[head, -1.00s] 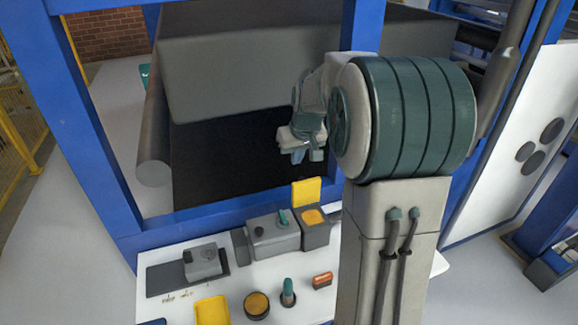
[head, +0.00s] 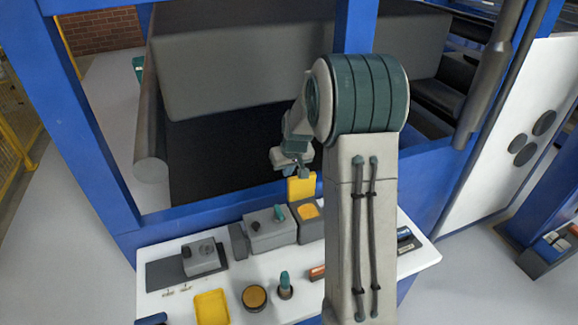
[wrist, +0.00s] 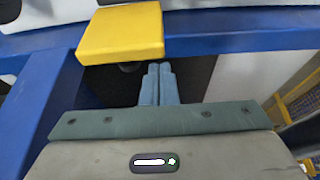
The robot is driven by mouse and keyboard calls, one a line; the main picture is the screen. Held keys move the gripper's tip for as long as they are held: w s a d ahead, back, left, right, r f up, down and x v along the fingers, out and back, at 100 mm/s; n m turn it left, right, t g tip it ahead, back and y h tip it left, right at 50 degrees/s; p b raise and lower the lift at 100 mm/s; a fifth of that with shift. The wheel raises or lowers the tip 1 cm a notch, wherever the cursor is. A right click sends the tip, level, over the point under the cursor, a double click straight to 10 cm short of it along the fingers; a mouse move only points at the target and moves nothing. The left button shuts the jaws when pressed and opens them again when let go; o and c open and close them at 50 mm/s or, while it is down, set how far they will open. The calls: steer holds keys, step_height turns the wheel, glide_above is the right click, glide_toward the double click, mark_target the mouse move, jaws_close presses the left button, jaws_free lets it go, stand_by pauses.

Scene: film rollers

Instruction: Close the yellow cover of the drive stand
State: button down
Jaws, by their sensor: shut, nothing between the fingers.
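The drive stand (head: 270,231) is a grey unit on the white table. Its yellow cover (head: 301,188) stands upright at the right end, open, with a yellow area (head: 308,211) showing on the box in front of it. My gripper (head: 304,173) is just above and behind the cover in the head view. In the wrist view the cover (wrist: 120,33) is large at the upper left, and my gripper's fingers (wrist: 159,70) are together and empty beside its lower right edge. I cannot tell whether they touch it.
The white table (head: 220,275) also holds a grey device (head: 201,257), a yellow tray (head: 211,307), a round amber-topped container (head: 255,297) and a teal-topped peg (head: 285,284). Blue frame posts (head: 90,130) and a large grey roller block (head: 240,65) stand behind.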

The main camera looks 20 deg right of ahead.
steer(key=shift+s+f+b, duration=0.15)
steer(key=shift+b, duration=0.6)
steer(key=shift+s+b, duration=0.1)
steer(key=shift+b, duration=0.2)
steer(key=shift+t, duration=0.3)
steer(key=shift+s+b, duration=0.1)
steer(key=shift+b, duration=0.25)
